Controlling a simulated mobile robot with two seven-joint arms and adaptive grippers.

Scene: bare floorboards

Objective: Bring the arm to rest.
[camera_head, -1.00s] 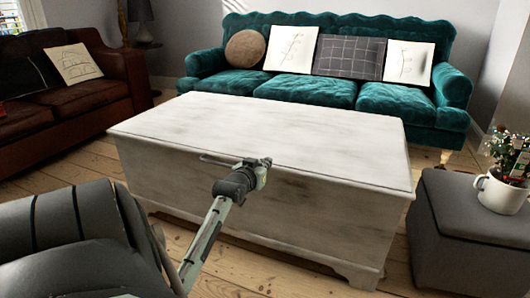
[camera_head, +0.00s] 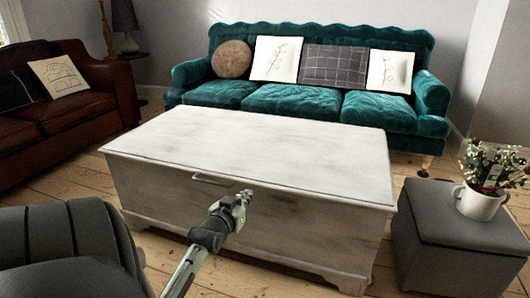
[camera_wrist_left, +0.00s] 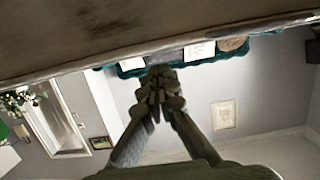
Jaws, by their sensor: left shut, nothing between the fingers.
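My left gripper (camera_head: 241,199) is in front of the white wooden chest (camera_head: 285,150), to the right of the chest's handle (camera_head: 212,180) and apart from it in the head view. Its fingers are shut with nothing between them. In the left wrist view the shut fingers (camera_wrist_left: 160,85) meet in the middle of the picture, with the edge of the chest (camera_wrist_left: 120,45) above them. The chest's lid is closed. My right gripper is not in view.
A teal sofa (camera_head: 300,103) stands behind the chest. A brown leather sofa (camera_head: 75,110) is at the left. A grey ottoman (camera_head: 455,230) with a plant in a white mug (camera_head: 480,203) stands at the right. Bare floorboards (camera_head: 70,190) show around the chest.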

